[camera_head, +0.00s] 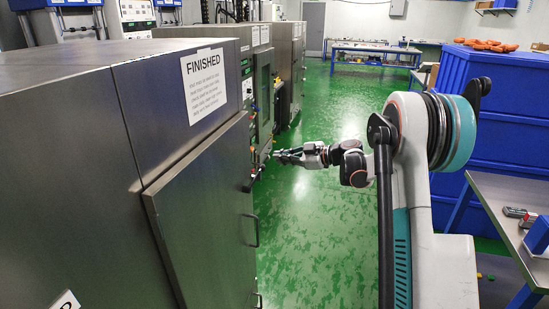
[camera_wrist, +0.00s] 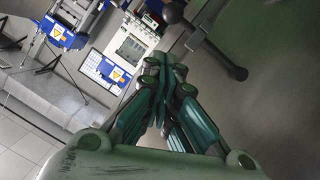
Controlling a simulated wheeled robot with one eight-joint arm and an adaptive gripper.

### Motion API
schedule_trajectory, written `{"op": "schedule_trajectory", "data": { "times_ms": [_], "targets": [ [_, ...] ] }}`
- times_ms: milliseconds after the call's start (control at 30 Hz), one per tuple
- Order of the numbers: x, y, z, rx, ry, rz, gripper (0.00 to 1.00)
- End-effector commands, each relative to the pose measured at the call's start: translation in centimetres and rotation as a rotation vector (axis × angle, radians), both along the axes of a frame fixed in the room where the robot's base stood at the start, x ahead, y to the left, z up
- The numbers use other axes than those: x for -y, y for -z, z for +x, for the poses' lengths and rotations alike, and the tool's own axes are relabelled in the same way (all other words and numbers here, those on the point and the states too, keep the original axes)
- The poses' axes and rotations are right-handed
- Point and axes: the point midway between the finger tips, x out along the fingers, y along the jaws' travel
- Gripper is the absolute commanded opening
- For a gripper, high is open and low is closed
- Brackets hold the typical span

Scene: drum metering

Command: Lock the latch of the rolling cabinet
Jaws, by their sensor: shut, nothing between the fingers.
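A brushed-steel cabinet (camera_head: 200,225) with a "FINISHED" sign fills the left of the head view; I cannot tell for sure that it is the rolling cabinet. A dark lever (camera_head: 254,177) sticks out near its far front edge. In the wrist view a dark lever (camera_wrist: 208,45) with a rounded knob lies just right of my fingertips, likely the latch handle. My gripper (camera_head: 279,155) is shut and empty, reaching toward the cabinet fronts. Its green fingers meet in the wrist view (camera_wrist: 160,68), apart from the lever as seen there. Whether the latch is locked cannot be told.
More steel machines with a control panel (camera_head: 249,88) stand beyond. Blue bins (camera_head: 490,110) and a metal table (camera_head: 505,205) stand to the right of my arm. The green floor (camera_head: 315,240) between is open. A blue bench (camera_head: 375,48) stands at the back.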

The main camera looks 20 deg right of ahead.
Motion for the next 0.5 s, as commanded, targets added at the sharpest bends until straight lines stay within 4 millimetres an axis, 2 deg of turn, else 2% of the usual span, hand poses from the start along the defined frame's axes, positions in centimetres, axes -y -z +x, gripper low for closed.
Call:
{"op": "schedule_trajectory", "data": {
  "times_ms": [33,200,500],
  "targets": [
    [1.0,-0.5,-0.7,0.001,0.005,0.000,0.00],
    [2.9,-1.2,-2.5,0.001,0.004,0.000,0.00],
    [4.1,-1.5,-3.6,0.001,0.002,0.000,0.00]
  ]
}}
